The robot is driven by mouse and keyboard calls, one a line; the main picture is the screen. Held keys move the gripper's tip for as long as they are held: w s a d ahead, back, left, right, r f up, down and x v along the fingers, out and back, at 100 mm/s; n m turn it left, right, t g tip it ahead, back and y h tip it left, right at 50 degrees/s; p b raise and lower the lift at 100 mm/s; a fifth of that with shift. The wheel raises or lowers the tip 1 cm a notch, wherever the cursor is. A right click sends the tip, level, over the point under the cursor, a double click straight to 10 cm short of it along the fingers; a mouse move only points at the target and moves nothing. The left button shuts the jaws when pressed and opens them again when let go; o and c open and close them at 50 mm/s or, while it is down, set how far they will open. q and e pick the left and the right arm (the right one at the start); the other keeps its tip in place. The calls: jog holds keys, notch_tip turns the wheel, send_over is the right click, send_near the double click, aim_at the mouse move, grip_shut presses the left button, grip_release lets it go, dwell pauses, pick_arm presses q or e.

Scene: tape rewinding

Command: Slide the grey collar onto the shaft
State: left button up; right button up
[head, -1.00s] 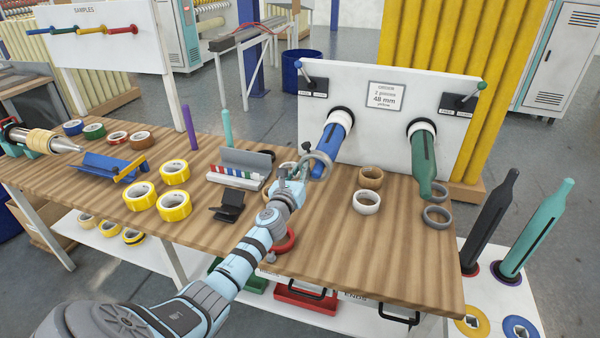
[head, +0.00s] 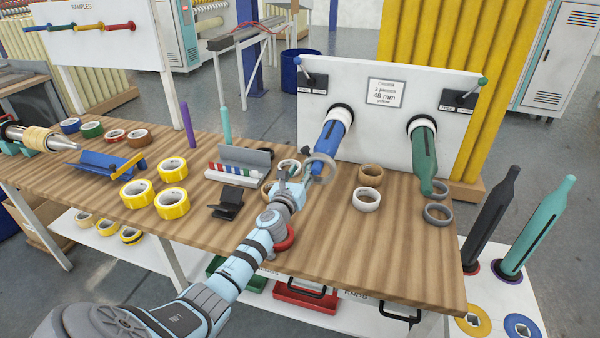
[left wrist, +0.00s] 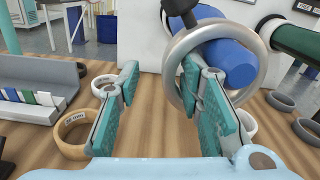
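A grey collar (head: 332,171) shows at the near, lower end of the blue shaft (head: 330,143), which slopes out from the white panel. In the left wrist view the collar (left wrist: 258,75) rings the blue shaft end (left wrist: 228,65). Whether the shaft passes through it or stays behind it is hard to tell. My left gripper (head: 297,177) is just left of the collar. Its fingers are spread in the left wrist view (left wrist: 158,85), and the right finger overlaps the collar's left and lower rim. Contact there is unclear. My right gripper is out of view.
A green shaft (head: 424,150) slopes from the same white panel (head: 380,130). Tan (head: 370,172), white (head: 366,200) and grey rings (head: 438,214) lie right of the collar. The table's front right is clear.

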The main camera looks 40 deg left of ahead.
pick_arm(q)
jog(key=shift+d, duration=0.1)
jog(key=v, duration=1.2)
